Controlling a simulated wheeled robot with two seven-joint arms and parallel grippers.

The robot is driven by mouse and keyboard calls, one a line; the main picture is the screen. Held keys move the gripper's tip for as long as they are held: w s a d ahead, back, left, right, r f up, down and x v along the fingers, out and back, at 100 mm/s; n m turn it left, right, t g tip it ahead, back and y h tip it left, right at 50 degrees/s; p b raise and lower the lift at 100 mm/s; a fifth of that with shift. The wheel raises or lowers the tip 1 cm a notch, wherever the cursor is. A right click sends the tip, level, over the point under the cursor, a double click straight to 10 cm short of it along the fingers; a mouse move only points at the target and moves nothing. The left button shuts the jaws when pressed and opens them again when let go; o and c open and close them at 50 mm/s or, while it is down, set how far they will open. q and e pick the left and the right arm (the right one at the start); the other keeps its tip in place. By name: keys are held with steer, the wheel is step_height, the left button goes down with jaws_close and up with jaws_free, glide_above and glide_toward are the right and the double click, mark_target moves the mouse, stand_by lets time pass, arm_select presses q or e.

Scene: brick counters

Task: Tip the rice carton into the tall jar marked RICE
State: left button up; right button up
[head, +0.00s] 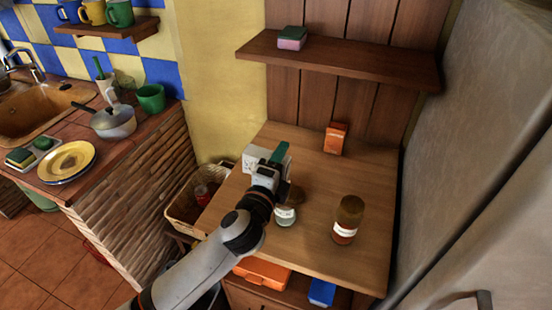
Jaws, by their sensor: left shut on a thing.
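My left gripper (272,166) is over the left part of the wooden table, shut on a white carton (254,157) with small printing, which I take to be the rice carton. The carton is partly hidden behind the gripper. A clear jar with a white label (286,215) stands just below and right of my gripper, its upper part partly covered by my arm. A taller jar with brown contents and a white label (347,222) stands further right. I cannot read either label. My right gripper is not in view.
An orange box (335,138) stands at the back of the table (310,165). A wicker basket (183,212) is at the table's left. Orange (262,272) and blue (322,292) containers sit below the front edge. A shelf (350,62) hangs above; a fridge (475,150) borders the right.

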arm_select(q)
steer(key=shift+s+d+r+m+p, duration=0.15)
steer(key=shift+r+m+p, duration=0.2)
steer(key=shift+m+p, duration=0.35)
steer(key=shift+d+r+m+p, duration=0.15)
steer(key=shift+d+m+p, duration=0.1)
steer(key=shift+m+p, duration=0.55)
steer(key=shift+s+d+m+p, duration=0.1)
steer(key=shift+d+m+p, duration=0.1)
steer(key=shift+m+p, duration=0.65)
steer(key=shift+d+m, duration=0.1)
steer(key=shift+m, duration=0.35)
stand_by(1.0)
stand_by(0.9)
